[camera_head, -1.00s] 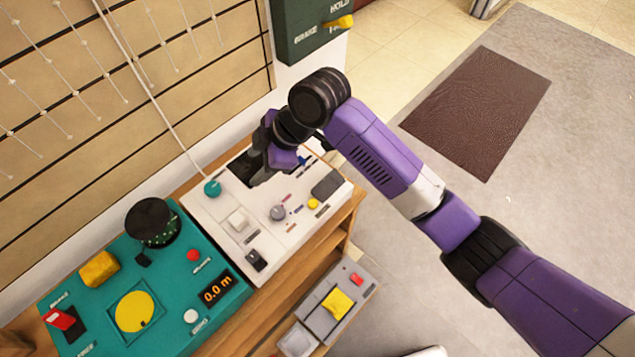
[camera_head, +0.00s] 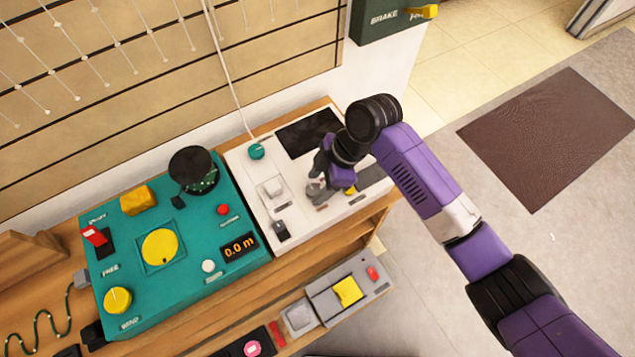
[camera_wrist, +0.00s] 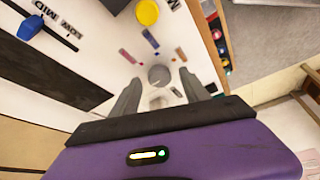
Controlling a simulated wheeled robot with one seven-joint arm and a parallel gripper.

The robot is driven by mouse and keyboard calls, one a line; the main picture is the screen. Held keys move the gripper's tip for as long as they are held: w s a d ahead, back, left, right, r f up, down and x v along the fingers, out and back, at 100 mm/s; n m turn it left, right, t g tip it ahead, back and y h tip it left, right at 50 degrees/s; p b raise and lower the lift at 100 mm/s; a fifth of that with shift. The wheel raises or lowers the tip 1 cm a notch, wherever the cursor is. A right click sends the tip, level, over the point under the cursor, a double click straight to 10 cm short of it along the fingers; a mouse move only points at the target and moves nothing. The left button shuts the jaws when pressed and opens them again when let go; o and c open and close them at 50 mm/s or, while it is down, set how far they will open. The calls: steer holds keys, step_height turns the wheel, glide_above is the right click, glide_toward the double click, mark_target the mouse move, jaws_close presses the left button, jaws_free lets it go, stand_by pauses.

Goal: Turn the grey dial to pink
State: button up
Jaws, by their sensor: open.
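The grey dial (camera_wrist: 159,75) is a small round knob on the white panel (camera_head: 245,172). In the wrist view it shows between and just beyond my fingertips, with no clear contact visible. Small coloured marks surround it, among them a pink one (camera_wrist: 127,56) and a blue one (camera_wrist: 150,38). I cannot tell which mark the dial points at. My gripper (camera_wrist: 159,80) is open, its two fingers on either side of the dial in the picture. In the head view my gripper (camera_head: 318,186) hangs over the panel and largely hides the dial.
A yellow button (camera_wrist: 147,12) and a blue knob (camera_wrist: 29,28) beside LOW and MID labels are near. On the panel are a teal knob (camera_head: 256,151), a white block (camera_head: 273,187) and a black switch (camera_head: 281,230). A teal console (camera_head: 205,255) stands left.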

steer(key=shift+a+f, duration=0.15)
steer(key=shift+f, duration=0.1)
jaws_close()
